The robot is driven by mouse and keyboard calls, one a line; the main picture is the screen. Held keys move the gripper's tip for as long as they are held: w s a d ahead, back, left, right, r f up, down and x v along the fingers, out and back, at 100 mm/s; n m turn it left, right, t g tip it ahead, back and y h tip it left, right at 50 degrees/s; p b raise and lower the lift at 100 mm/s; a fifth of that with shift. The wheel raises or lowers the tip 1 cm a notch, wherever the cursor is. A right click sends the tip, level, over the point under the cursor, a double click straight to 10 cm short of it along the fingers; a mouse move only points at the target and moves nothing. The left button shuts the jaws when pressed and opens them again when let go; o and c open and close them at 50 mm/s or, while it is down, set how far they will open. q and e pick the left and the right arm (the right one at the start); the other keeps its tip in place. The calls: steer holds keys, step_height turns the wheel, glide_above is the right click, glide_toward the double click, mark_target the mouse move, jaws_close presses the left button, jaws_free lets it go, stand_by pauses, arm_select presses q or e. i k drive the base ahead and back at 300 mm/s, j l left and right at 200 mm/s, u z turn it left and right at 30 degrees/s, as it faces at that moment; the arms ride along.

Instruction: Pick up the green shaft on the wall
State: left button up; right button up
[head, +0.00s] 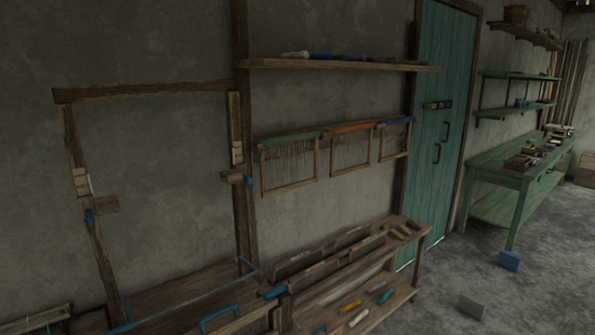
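The green shaft (291,138) hangs on the grey wall, below a wooden shelf. It is a wooden frame with a green top bar and thin vertical strings inside. It is the leftmost of three hanging frames. An orange-topped shaft (351,127) and a blue-topped shaft (398,121) hang to its right. No gripper of mine shows in the head view, so their state is hidden.
A wooden shelf (340,65) with several coloured items is above the shafts. A wooden bench (408,234) with tools stands below them. The loom's upright frame (150,90) is at left. A teal door (442,100), a green table (490,167) and loose blocks on the floor are at right.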

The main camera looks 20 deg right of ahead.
mark_target(277, 140)
steer(key=k+u, duration=0.1)
steer(key=u, duration=0.35)
steer(key=k+u, duration=0.1)
steer(key=u, duration=0.35)
steer(key=k+u, duration=0.1)
steer(key=u, duration=0.35)
steer(key=i+l, duration=0.1)
steer(key=l, duration=0.4)
steer(key=i+l, duration=0.1)
steer(key=l, duration=0.4)
steer(key=i+l, duration=0.1)
steer(key=l, duration=0.45)
steer(key=i+l+u, duration=0.1)
steer(key=l, duration=0.4)
steer(key=i+l, duration=0.1)
steer(key=l, duration=0.4)
steer(key=i+l, duration=0.1)
steer(key=l, duration=0.4)
